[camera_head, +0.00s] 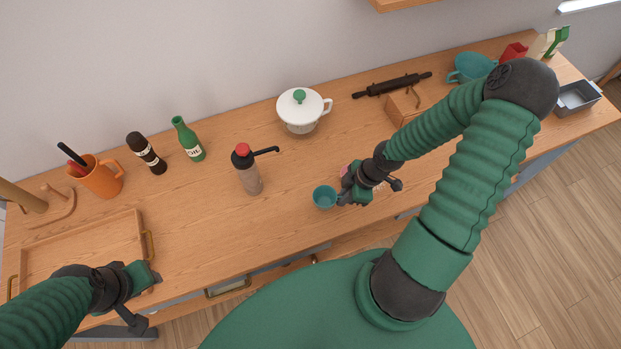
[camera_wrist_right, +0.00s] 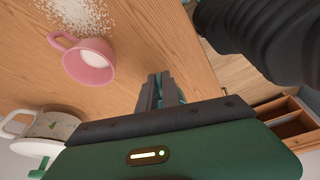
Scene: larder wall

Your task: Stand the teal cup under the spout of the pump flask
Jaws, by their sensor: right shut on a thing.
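The teal cup (camera_head: 324,197) stands upright, or is held just above the counter, right of and nearer than the pump flask. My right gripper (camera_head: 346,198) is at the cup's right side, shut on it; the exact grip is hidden. In the right wrist view, the fingers (camera_wrist_right: 162,92) are close together with a sliver of teal between them. The pump flask (camera_head: 249,175) has a clear brownish body, red button and black spout (camera_head: 266,151) pointing right. The cup is not under the spout. My left gripper (camera_head: 145,277) is by the wooden tray; its jaw opening is unclear.
A pink cup (camera_wrist_right: 89,63) lies beside spilled white grains (camera_wrist_right: 82,14) near my right gripper. A white lidded pot (camera_head: 302,115) stands behind. A green bottle (camera_head: 190,141), dark mill (camera_head: 147,153) and tray (camera_head: 82,245) are left. The counter between flask and teal cup is clear.

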